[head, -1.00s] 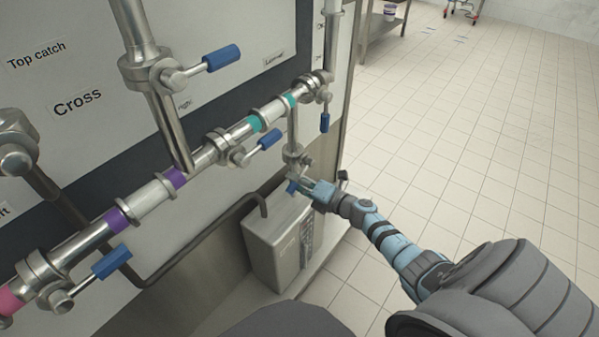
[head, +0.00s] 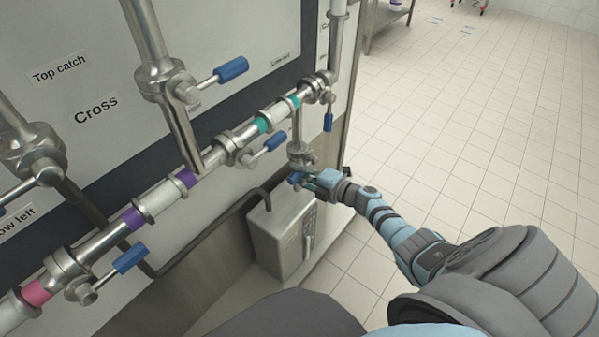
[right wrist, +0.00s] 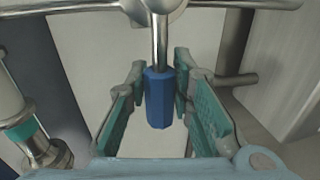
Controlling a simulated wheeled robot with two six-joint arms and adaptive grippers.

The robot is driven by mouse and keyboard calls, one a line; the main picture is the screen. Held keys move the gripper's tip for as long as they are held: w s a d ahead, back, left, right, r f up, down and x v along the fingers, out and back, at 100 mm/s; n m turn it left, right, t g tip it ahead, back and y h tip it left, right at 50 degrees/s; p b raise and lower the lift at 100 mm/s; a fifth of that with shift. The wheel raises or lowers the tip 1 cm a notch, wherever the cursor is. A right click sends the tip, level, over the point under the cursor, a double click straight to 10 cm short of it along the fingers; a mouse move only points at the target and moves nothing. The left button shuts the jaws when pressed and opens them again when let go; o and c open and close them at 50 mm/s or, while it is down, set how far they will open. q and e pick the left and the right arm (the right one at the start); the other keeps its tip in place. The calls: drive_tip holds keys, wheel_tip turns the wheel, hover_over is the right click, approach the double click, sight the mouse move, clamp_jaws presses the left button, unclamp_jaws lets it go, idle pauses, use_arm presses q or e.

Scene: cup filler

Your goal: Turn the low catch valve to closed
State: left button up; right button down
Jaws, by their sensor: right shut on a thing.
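A steel valve (head: 301,156) sits on the short pipe dropping from the teal-banded end of the line. I cannot read a label that names it as the low catch valve. Its blue handle (right wrist: 159,98) points toward my right wrist camera, between the fingers. My right gripper (head: 312,181) is at this handle (head: 296,178), shut on it; the teal finger pads (right wrist: 160,105) stand on both sides of it in the wrist view. The fingers partly cover the handle in the head view. My left gripper is out of view.
Other blue-handled valves line the pipe: one near the middle (head: 275,141), one at the pipe's far end (head: 328,121), one at lower left (head: 130,258). A grey metal box (head: 280,240) stands below the gripper.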

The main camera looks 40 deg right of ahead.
drive_tip(key=shift+w+r, duration=0.1)
drive_tip(key=shift+r, duration=0.05)
drive_tip(key=c, duration=1.4)
unclamp_jaws()
drive_tip(key=v, duration=1.2)
